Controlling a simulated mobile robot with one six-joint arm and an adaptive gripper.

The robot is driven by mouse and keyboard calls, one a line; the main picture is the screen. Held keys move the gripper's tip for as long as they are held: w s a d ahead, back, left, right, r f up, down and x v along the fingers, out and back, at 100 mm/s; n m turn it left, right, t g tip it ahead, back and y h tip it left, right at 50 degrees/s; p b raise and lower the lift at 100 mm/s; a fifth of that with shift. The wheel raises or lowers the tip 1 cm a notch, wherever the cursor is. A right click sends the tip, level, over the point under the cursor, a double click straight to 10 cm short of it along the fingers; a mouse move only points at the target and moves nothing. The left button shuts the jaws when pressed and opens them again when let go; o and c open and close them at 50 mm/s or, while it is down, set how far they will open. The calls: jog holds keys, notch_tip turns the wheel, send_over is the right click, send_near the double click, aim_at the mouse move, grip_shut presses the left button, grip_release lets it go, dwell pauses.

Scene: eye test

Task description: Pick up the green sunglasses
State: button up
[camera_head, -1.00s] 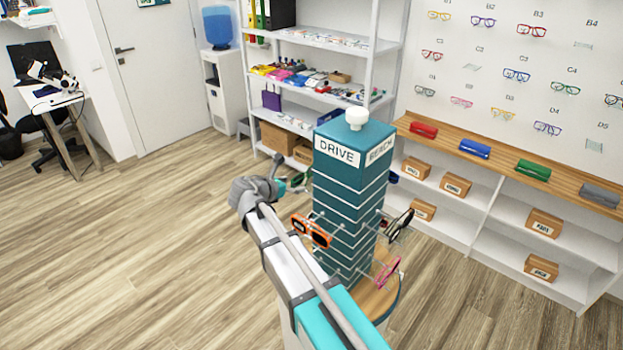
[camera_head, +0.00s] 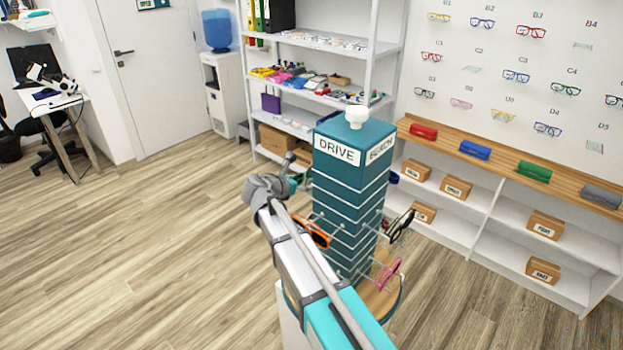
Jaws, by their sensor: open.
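A teal display stand (camera_head: 340,182) carries eyewear on wire pegs. A small dark green piece (camera_head: 304,173) shows at its left edge, mostly hidden behind the stand and my arm. It may be part of the green sunglasses, but I cannot tell for sure. My arm reaches in from the bottom. My gripper (camera_head: 290,160) shows only as a small dark part beyond the wrist, just left of the stand and close to the green piece. It is open; its fingertips are not clear, and I see nothing held.
Orange glasses (camera_head: 313,233) hang on the stand's near left side, partly behind my arm. Black glasses (camera_head: 401,226) and pink glasses (camera_head: 391,273) stick out on the right. A shelf rack (camera_head: 372,60) stands behind. The wooden floor (camera_head: 130,250) at left is clear.

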aim_at(302, 176)
jog(key=c, duration=1)
jog(key=shift+r, duration=0.15)
notch_tip(302, 176, up, 10)
jog(key=p, duration=1)
dwell(0.3)
